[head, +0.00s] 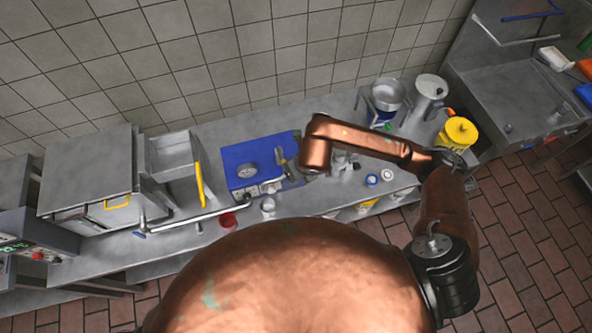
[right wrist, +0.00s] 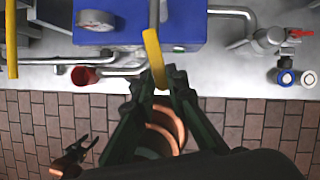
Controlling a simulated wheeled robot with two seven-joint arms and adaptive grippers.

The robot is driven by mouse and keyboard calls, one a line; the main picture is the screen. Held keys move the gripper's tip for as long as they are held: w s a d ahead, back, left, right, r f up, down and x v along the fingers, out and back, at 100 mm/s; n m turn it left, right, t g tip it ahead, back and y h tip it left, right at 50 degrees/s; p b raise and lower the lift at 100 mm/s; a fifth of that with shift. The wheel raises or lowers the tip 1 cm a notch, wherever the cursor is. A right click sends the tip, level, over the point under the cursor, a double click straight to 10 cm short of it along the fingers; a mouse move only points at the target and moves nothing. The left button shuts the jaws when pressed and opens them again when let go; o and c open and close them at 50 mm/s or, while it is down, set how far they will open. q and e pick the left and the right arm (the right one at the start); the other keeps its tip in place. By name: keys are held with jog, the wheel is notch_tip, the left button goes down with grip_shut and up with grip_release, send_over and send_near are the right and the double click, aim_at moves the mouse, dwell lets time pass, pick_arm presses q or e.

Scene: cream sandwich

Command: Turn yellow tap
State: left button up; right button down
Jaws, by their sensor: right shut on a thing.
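The yellow tap handle (right wrist: 154,58) is a long yellow lever on a grey metal stem, in front of the blue box in the right wrist view. My right gripper (right wrist: 160,83) has its dark green fingers closed around the lower end of this handle. In the head view my right arm reaches in over the counter from the right; the tap and the right gripper are hidden there. My left gripper (right wrist: 88,140) hangs low above the floor in the right wrist view, with its fingers apart and nothing between them. It does not show in the head view.
A blue box (head: 243,160) stands on the steel counter (head: 110,258). A red cup (head: 228,220) is left of the tap and also shows in the right wrist view (right wrist: 84,76). A blue-capped valve (right wrist: 285,77) is to the right. Another yellow handle (head: 199,186) is at left.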

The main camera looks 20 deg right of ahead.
jog(key=shift+a, duration=0.15)
dwell(0.4)
jog(key=c, duration=1.9)
grip_release()
jog(key=shift+c, duration=0.2)
jog(key=shift+r, duration=0.1)
jog(key=v, duration=1.1)
jog(key=shift+r, duration=0.4)
jog(key=shift+s, duration=0.15)
